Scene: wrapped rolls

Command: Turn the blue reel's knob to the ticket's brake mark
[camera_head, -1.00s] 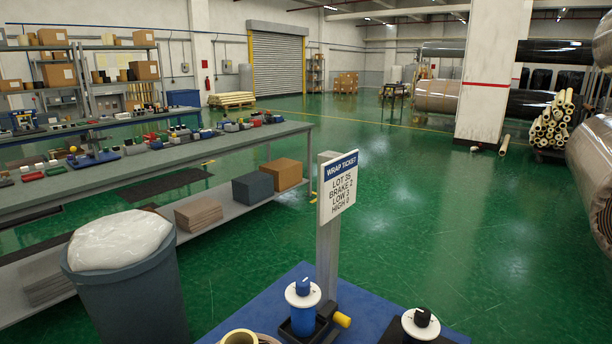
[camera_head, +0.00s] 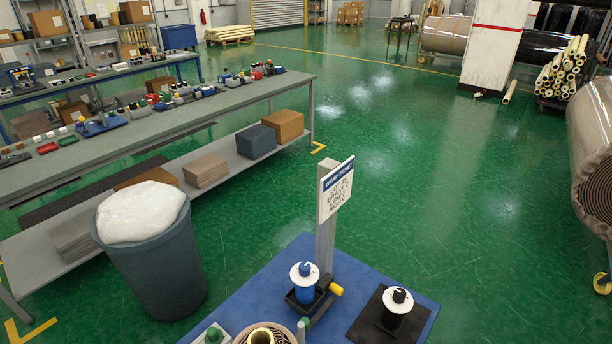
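The blue reel (camera_head: 304,292) stands upright in a black holder on the blue tabletop (camera_head: 275,277). It has a white round flange, and its blue knob (camera_head: 305,268) sits on top. The knob's exact setting is too small to read. A yellow-ended part (camera_head: 336,289) sticks out at the holder's right. The wrap ticket (camera_head: 336,189), a white card with a blue header, is fixed to a grey post behind the reel. Its print is small now; the earlier frame appears to read "BRAKE 2". Neither of my grippers is in view.
A black reel (camera_head: 397,310) with a white flange stands on a black mat at right. A grey bin (camera_head: 153,255) with a white bag stands left of the table.

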